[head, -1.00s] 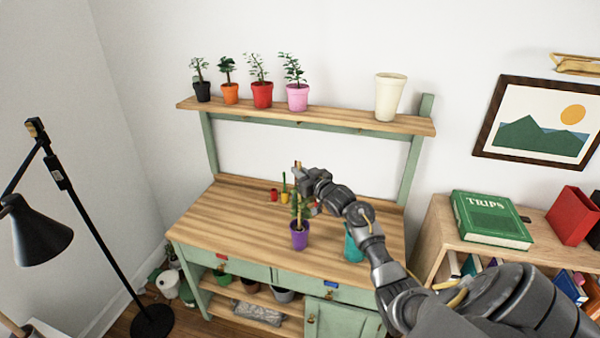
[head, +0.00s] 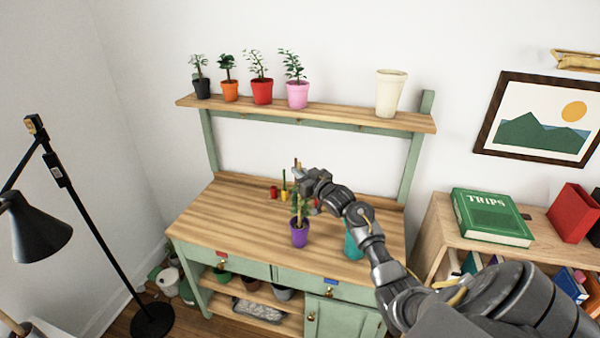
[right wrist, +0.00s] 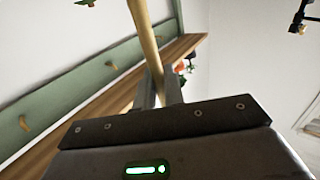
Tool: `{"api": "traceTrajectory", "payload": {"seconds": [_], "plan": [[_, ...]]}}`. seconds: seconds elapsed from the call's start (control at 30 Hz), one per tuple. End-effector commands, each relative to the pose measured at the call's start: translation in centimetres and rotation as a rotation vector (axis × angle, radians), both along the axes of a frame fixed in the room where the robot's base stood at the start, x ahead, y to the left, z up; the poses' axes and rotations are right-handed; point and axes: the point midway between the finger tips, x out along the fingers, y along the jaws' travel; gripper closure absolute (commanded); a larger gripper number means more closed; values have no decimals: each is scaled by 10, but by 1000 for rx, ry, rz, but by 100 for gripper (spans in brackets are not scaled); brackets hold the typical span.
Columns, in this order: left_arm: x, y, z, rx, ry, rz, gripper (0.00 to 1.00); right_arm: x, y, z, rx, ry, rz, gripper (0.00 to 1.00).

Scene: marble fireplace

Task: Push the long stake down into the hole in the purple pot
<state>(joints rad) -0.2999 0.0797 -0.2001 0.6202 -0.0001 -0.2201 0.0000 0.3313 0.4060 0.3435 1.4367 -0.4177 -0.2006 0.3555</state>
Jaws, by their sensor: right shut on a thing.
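The purple pot (head: 299,233) stands upright on the wooden bench top and holds a leafy green plant (head: 301,204). My right gripper (head: 300,174) is above the pot, near the top of the plant. It is shut on the long stake, a pale wooden rod whose upper end (head: 297,162) pokes out above the fingers. In the right wrist view the stake (right wrist: 147,40) runs between the two fingers (right wrist: 158,90). The stake's lower end and the hole are hidden by leaves, so I cannot tell how deep it sits. My left gripper is out of view.
A teal pot (head: 352,247) stands right of the purple pot, partly behind my right arm. Small red (head: 273,193) and yellow (head: 284,195) items stand behind. A shelf (head: 330,119) with potted plants and a cream pot (head: 389,93) is above. The left bench top is clear.

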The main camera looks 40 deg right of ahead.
Motion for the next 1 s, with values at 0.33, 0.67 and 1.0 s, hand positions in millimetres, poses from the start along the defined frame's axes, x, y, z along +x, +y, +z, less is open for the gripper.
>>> {"api": "traceTrajectory", "payload": {"seconds": [0.33,0.67,1.0], "plan": [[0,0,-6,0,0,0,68,0,0,-10,0,1,0,100],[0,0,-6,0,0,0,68,0,0,-12,0,2,0,100],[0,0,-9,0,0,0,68,0,0,-18,0,3,0,100]]}}
